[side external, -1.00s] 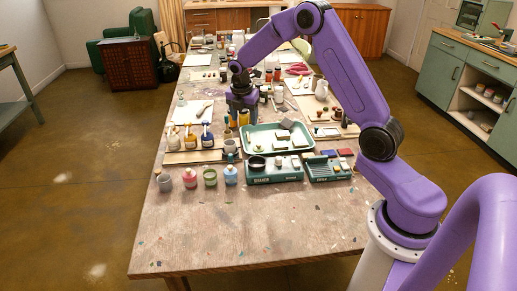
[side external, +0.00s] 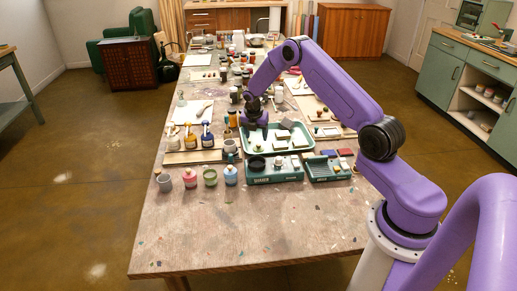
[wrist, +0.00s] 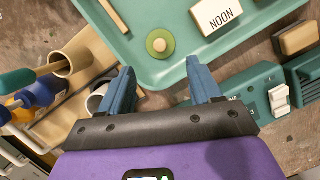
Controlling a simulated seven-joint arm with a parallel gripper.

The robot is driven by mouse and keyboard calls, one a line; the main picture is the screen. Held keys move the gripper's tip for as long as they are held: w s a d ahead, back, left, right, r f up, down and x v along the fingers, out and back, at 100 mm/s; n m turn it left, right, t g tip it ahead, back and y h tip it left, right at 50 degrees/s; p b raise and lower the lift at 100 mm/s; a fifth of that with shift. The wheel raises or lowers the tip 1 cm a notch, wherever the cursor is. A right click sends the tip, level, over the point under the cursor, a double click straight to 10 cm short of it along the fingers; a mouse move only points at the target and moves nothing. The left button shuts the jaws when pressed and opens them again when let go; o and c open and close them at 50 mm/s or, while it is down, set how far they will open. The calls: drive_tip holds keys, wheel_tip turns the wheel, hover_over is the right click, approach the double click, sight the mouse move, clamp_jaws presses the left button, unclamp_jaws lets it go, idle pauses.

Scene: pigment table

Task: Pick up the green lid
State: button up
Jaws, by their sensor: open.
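The green lid (wrist: 160,44) is a small round green disc with a pale knob, lying in the teal tray (wrist: 125,47) close to its edge in the wrist view. My gripper (wrist: 160,72) is open and empty. Its two blue fingers point toward the lid, one to each side of it, and the lid appears just beyond the fingertips. In the side view my gripper (side external: 255,136) is over the left part of the tray (side external: 306,148).
A white block marked NOON (wrist: 217,16) lies in the tray right of the lid. A beige cup (wrist: 71,62) with tools and a grey mug (wrist: 97,99) stand left. A teal box (wrist: 245,86) sits beside the tray.

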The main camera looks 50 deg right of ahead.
sight(258, 145)
drive_tip(key=shift+x, duration=3.35)
drive_tip(key=shift+d, duration=0.2)
drive_tip(key=shift+c, duration=0.3)
clamp_jaws()
